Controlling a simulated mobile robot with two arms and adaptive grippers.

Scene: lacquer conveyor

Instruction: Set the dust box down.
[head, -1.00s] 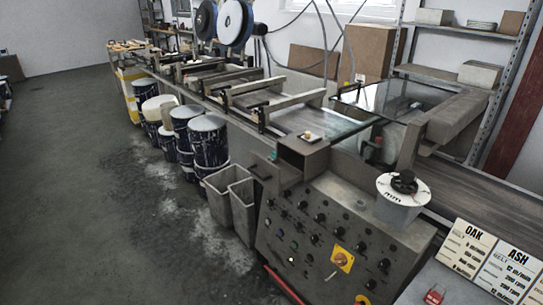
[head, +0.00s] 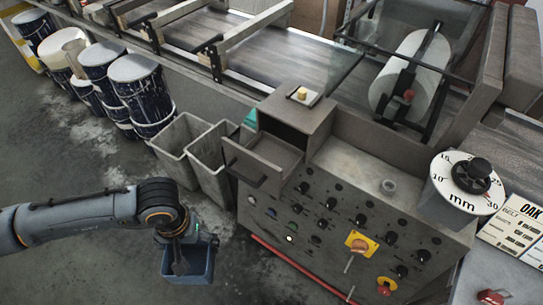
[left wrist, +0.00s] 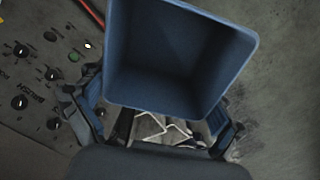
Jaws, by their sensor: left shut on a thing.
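The dust box (head: 188,266) is a blue open-topped box. My left gripper (head: 183,238) is shut on it and holds it over the floor, in front of the control panel. In the left wrist view, the dust box (left wrist: 170,60) fills the upper middle, and its inside looks empty. The fingers of my left gripper (left wrist: 160,125) show below it on both sides. From the head view I cannot tell exactly how high the box is. My right gripper is not in view.
Two grey bins (head: 204,160) stand beside the machine, with paint-stained drums (head: 140,95) further left. A drawer-like tray (head: 262,160) with a handle juts from the control panel (head: 340,215). The concrete floor (head: 70,195) at the left is open.

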